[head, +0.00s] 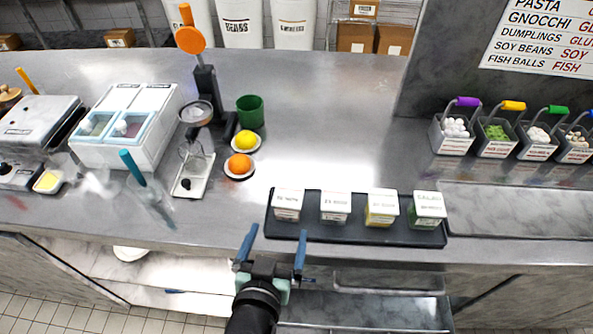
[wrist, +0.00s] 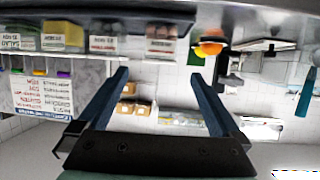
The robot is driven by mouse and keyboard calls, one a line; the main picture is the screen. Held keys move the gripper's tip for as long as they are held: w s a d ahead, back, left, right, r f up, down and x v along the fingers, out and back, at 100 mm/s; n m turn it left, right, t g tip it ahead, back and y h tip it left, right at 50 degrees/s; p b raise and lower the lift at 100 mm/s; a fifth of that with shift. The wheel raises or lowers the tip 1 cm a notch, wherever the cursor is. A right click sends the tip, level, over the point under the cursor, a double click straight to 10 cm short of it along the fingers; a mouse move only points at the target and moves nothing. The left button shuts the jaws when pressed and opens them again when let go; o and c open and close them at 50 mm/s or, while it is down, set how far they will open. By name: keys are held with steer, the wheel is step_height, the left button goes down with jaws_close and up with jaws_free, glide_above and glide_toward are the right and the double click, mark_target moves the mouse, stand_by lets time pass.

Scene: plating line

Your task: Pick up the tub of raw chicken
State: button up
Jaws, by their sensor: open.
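Several white-lidded tubs stand in a row on a black tray (head: 350,238) at the counter's front edge. The leftmost tub (head: 288,204) has pinkish contents and may be the raw chicken, but I cannot read its label. Beside it are a pale tub (head: 335,207), a yellow tub (head: 381,208) and a green salad tub (head: 427,210). In the upside-down wrist view the pinkish tub (wrist: 161,45) is at the top. My gripper (head: 273,240) is open and empty, in front of the counter edge and apart from the tubs. Its fingers also show in the wrist view (wrist: 158,76).
Left of the tray are an orange (head: 239,165), a lemon (head: 246,140), a green cup (head: 250,112) and a juicer-like press (head: 206,95). A cold well (head: 125,127) is further left. Bins with coloured handles (head: 496,137) stand at the right. The counter behind the tray is clear.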

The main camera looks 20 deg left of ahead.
mark_target(288, 200)
steer(key=p+x, duration=0.2)
steer(key=x, duration=1)
steer(key=shift+w+f, duration=0.15)
steer(key=shift+f, duration=0.1)
steer(key=c, duration=1.4)
steer(key=shift+r, duration=0.1)
steer(key=shift+c, duration=0.2)
